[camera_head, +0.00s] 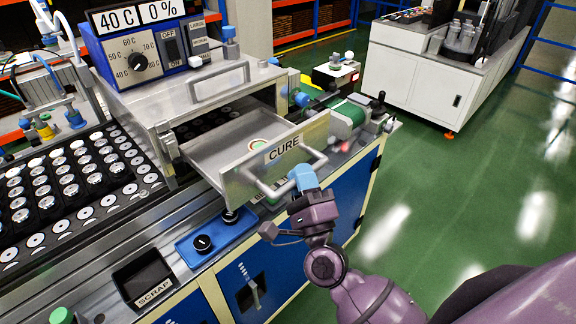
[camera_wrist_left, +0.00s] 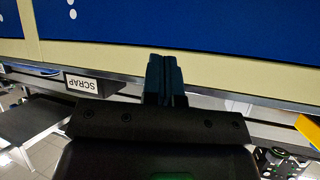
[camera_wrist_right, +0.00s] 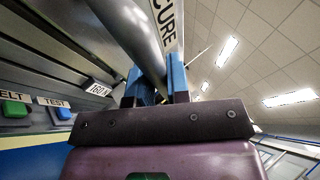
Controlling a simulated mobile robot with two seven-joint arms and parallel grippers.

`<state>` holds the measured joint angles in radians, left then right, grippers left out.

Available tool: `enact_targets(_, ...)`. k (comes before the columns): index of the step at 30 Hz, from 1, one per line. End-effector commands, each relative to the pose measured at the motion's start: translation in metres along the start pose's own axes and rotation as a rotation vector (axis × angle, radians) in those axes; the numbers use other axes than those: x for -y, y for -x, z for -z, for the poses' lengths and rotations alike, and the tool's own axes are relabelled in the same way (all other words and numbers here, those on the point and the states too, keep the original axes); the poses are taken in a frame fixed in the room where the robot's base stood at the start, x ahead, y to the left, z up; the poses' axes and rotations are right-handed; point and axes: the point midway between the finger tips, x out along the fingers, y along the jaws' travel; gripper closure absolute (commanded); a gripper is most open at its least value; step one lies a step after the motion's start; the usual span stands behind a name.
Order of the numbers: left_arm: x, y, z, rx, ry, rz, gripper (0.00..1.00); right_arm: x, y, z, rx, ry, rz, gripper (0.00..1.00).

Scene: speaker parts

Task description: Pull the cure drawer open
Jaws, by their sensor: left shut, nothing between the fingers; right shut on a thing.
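The metal cure drawer (camera_head: 238,185) stands out from the silver oven box (camera_head: 215,95), with its inside partly visible and a small round part (camera_head: 257,146) near its front. Its front carries a CURE label (camera_head: 282,149) and a tubular handle (camera_head: 268,190). My right gripper (camera_head: 303,178) has its blue fingers shut on the handle near its right end. The right wrist view shows the grey handle tube (camera_wrist_right: 135,35) running between the fingers. My left gripper (camera_wrist_left: 164,78) is shut and empty in the left wrist view, and I cannot make it out in the head view.
A tray of round speaker parts (camera_head: 75,190) lies left of the oven. A white cabinet (camera_head: 420,80) stands behind, across clear green floor (camera_head: 480,170).

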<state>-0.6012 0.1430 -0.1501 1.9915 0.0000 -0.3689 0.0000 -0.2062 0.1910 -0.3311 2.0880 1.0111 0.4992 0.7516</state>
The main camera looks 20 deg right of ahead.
Motion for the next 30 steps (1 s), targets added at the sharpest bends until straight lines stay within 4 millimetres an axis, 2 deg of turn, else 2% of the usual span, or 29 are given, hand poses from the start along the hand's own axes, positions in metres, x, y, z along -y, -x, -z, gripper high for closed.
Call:
enact_targets(14, 0.0001, 0.0002, -0.0005, 0.002, 0.000, 0.000, 1.00, 0.0030, 0.0051, 0.0016, 0.001, -0.001, -0.001, 1.00)
enact_targets(15, 0.0001, 0.0002, -0.0006, 0.002, 0.000, 0.000, 1.00, 0.0030, 0.0050, 0.0016, 0.001, -0.001, -0.001, 0.79)
enact_targets(19, 0.0001, 0.0002, -0.0007, 0.002, 0.000, 0.000, 1.00, 0.0031, 0.0049, 0.0017, 0.001, 0.000, -0.001, 0.59)
enact_targets(30, -0.0001, -0.0007, -0.0029, 0.003, 0.000, 0.000, 1.00, 0.0023, 0.0100, 0.0023, 0.000, 0.000, -0.001, 0.58)
